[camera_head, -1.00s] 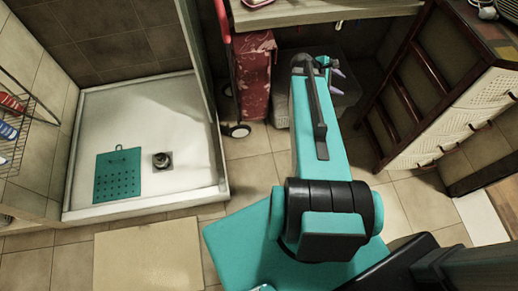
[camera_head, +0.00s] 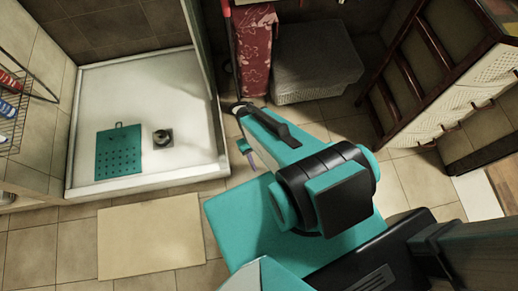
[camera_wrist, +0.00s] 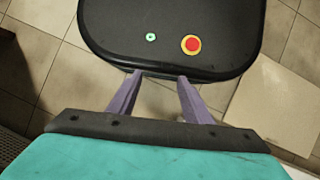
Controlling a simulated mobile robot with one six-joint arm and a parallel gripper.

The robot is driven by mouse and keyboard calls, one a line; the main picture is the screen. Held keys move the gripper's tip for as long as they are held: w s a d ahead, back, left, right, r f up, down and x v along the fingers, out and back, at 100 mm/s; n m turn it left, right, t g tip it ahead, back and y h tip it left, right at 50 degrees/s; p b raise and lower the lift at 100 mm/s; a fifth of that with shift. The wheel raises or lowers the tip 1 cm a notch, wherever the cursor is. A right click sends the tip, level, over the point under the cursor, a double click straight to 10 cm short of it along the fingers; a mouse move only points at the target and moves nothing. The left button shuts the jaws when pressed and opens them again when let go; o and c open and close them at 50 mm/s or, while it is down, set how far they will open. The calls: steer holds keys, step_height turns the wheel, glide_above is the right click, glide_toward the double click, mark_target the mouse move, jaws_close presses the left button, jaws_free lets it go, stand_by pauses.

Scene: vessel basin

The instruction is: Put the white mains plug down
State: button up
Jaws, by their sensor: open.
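I cannot make out the white mains plug in either current view. My gripper (camera_head: 252,163) shows small in the head view, low over the tiled floor to the right of the shower tray. In the wrist view my gripper (camera_wrist: 160,76) has its two purple fingers spread apart with nothing between them. The fingers point toward a black part of my own base with a red and yellow button.
A white shower tray (camera_head: 100,85) holds a teal perforated mat (camera_head: 118,160) and a drain (camera_head: 162,138). A beige mat (camera_head: 150,238) lies in front. A red patterned cover (camera_head: 253,45), a grey lidded box (camera_head: 318,65) and a wooden rack (camera_head: 432,45) stand behind and right.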

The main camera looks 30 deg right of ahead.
steer(key=shift+s+a+f, duration=0.15)
steer(key=shift+s+a, duration=0.5)
steer(key=shift+a, duration=0.05)
steer(key=shift+o, duration=0.5)
steer(key=shift+m, duration=0.4)
